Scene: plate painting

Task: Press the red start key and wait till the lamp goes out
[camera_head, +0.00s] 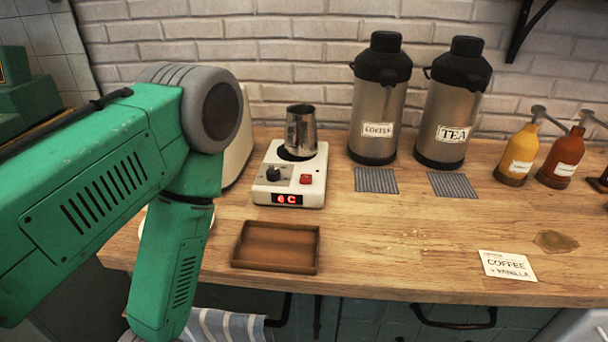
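A white warmer (291,172) stands on the wooden counter, left of the middle. Its red key (306,179) is on the front panel, right of a black knob (273,174). Below them a small dark display (288,199) glows with red characters, which seem to end in "C". I cannot make out a separate lamp. A steel cup (301,130) stands on the round dark plate of the warmer. My green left arm fills the left side, but its gripper is out of the picture. My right gripper is not in view.
An empty brown tray (276,267) lies in front of the warmer. Coffee (374,132) and tea (447,134) flasks stand behind to the right, with yellow (519,152) and orange (563,157) pump bottles further right. A card (507,265) lies near the front edge. The middle counter is mostly clear.

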